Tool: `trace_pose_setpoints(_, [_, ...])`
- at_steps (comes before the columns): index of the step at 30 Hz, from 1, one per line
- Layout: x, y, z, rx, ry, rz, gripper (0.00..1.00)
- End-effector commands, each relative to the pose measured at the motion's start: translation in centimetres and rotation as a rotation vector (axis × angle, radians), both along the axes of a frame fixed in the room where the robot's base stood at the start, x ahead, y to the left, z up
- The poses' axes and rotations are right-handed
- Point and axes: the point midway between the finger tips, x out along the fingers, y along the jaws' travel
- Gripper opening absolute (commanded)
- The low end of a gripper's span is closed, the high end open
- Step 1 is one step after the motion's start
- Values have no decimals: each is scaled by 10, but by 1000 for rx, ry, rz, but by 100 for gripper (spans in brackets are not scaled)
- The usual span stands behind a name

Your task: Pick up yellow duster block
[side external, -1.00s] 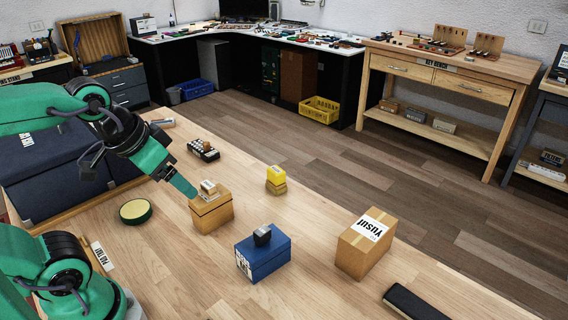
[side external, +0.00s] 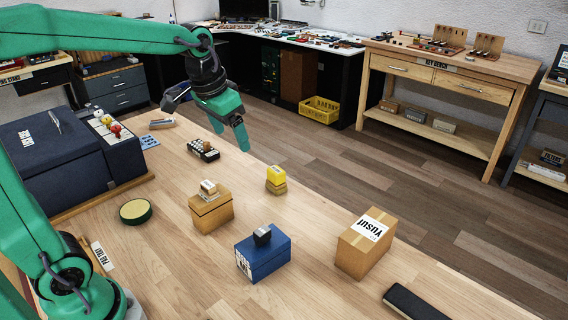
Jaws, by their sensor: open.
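The yellow duster block (side external: 275,175) stands on the wooden table near its far edge, with a yellow upper part and a tan-brown lower part. My gripper (side external: 231,143) is open and empty, raised in the air. In the picture it is above and to the left of the block, with its fingers pointing down to the right. It does not touch the block. Nothing hides the block.
A brown box (side external: 211,212) with a small item on top stands left of the block. A blue box (side external: 263,258) and a cardboard box (side external: 364,246) stand nearer. A dark keyed item (side external: 203,150), a round yellow-topped tin (side external: 135,211) and a black case (side external: 414,304) lie around. The table between is bare.

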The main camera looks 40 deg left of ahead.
Motion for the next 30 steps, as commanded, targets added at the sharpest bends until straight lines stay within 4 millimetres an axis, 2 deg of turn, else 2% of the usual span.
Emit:
trace_pose_setpoints(3, [25,6,-8,2,33,-6,76])
trace_pose_setpoints(14, [93,24,-43,7,121,-33,76])
trace_pose_setpoints(20, [128,36,-71,6,170,-48,76])
trace_pose_setpoints(30, [176,56,-133,0,249,-73,76])
